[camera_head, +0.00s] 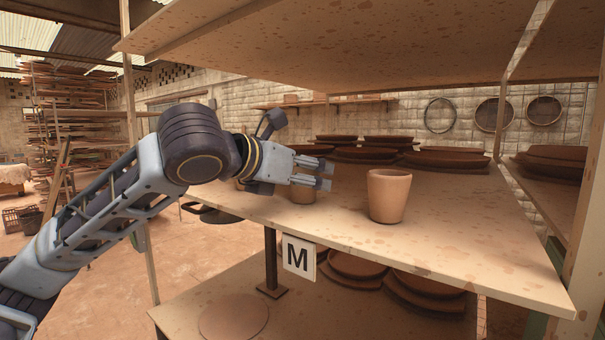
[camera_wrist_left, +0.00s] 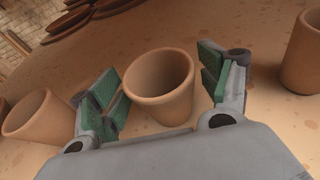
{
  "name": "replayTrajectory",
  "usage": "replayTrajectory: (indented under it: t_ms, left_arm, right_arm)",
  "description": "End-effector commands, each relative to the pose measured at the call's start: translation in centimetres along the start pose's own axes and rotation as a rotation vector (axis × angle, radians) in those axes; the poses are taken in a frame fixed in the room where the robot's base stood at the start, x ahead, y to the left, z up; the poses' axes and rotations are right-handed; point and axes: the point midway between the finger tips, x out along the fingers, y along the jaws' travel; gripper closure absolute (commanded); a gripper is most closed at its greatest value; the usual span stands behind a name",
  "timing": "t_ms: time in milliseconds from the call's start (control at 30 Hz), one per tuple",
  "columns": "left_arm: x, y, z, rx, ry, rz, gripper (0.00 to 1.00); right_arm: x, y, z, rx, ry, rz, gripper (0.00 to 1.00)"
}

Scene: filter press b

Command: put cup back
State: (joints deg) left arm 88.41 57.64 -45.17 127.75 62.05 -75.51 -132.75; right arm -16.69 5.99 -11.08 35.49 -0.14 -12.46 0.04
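A terracotta cup (camera_head: 303,194) stands upright on the upper shelf board (camera_head: 470,230), partly hidden behind my left gripper (camera_head: 325,175) in the head view. In the left wrist view this cup (camera_wrist_left: 160,90) is between the two green-padded fingers, with gaps at both sides. The left gripper is open and not closed on it. Another cup (camera_head: 388,196) stands upright to the right; it appears cut off at the right in the wrist view (camera_wrist_left: 303,55). A further cup (camera_wrist_left: 38,118) is at the left of the wrist view, mostly hidden in the head view. My right gripper is not in view.
Dark brown stacked plates (camera_head: 445,160) lie at the back of the shelf. A sign with M (camera_head: 299,258) hangs on its front edge. Another board (camera_head: 330,45) is overhead. Plates (camera_head: 430,290) sit on the lower shelf. The board's front right is clear.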

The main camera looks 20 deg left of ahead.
Motion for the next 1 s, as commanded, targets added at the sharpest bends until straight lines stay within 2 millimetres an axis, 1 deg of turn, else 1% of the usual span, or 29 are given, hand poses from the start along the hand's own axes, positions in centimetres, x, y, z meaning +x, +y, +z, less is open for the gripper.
replayTrajectory:
  t_ms: [467, 667, 1000]
  left_arm:
    - [-0.2, 0.0, 0.3, 0.001, -0.001, -0.001, 0.21]
    - [-2.1, 0.0, 0.3, 0.000, -0.002, 0.000, 0.21]
    - [-7.1, 0.0, 0.3, 0.000, -0.003, 0.001, 0.21]
  right_arm:
    - [0.0, 0.0, 0.0, 0.000, 0.000, 0.000, 1.00]
    - [0.1, 0.0, 0.0, 0.000, 0.000, 0.000, 1.00]
    - [0.4, 0.2, 0.1, -0.001, 0.000, 0.002, 1.00]
